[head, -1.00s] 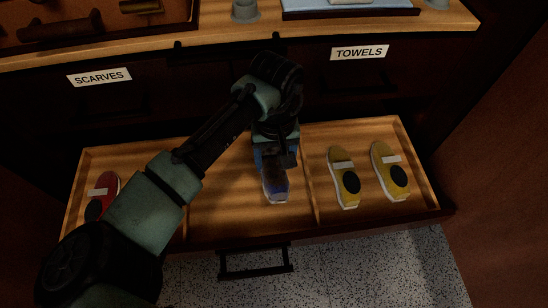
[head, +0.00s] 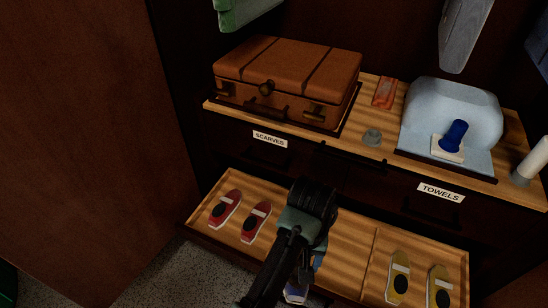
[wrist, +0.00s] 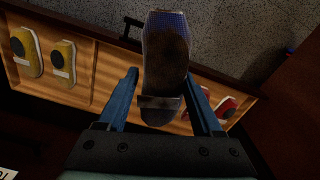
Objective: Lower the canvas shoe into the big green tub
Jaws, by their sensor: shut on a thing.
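The canvas shoe (wrist: 165,45) is blue with a dark inside and a pale strap. It sits between the two blue fingers of my gripper (wrist: 161,78), which is shut on it. In the head view the shoe (head: 295,294) shows only partly at the bottom, below my arm, over the open drawer's front area; whether it touches the drawer is hard to tell. A dark green thing (head: 6,284) shows at the lower left edge on the floor, perhaps the big green tub; most of it is out of frame.
The open drawer (head: 345,240) holds red shoes (head: 225,209) at left and yellow shoes (head: 398,277) at right, with dividers between. A dark wooden panel (head: 75,120) rises at left. Speckled floor (head: 165,275) lies before the drawer.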

